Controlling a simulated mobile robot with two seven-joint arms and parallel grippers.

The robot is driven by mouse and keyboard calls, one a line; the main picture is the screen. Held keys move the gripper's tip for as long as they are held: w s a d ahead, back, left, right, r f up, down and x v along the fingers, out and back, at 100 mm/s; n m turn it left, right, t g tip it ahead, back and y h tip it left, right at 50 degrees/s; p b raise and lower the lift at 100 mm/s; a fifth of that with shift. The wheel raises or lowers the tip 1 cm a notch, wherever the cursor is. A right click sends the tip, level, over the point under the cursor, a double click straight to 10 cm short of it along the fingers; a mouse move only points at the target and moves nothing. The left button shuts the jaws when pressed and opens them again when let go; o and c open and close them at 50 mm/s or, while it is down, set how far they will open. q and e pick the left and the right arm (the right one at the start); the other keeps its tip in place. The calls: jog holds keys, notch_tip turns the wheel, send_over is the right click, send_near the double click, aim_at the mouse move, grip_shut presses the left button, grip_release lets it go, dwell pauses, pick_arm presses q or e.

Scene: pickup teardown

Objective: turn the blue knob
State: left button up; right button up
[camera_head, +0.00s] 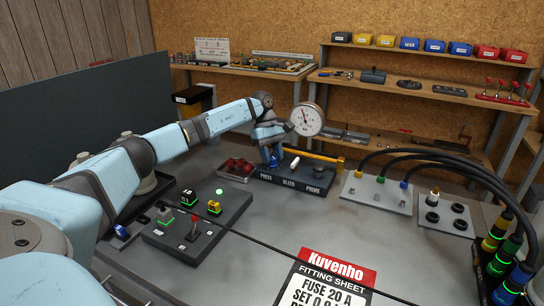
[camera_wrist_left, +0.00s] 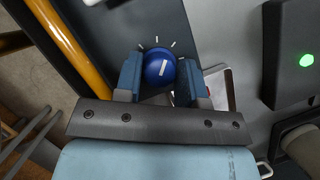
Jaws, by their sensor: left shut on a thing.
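The round blue knob (camera_wrist_left: 158,68) with a white pointer line sits on a dark panel (camera_wrist_left: 160,20). White tick marks fan out around it on the panel. My left gripper (camera_wrist_left: 160,77) is shut on the knob, with a blue finger on each side. The knob is hard to tell from the blue fingers there. My right gripper is not in view.
A round gauge (camera_head: 307,119) and a yellow bar (camera_head: 325,157) stand by the panel. A switch box (camera_head: 192,225) is nearer, and a cable plate (camera_head: 377,192) is right.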

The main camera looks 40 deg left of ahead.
pick_arm(q)
jog(key=o, duration=0.9)
jog(key=shift+r, duration=0.1)
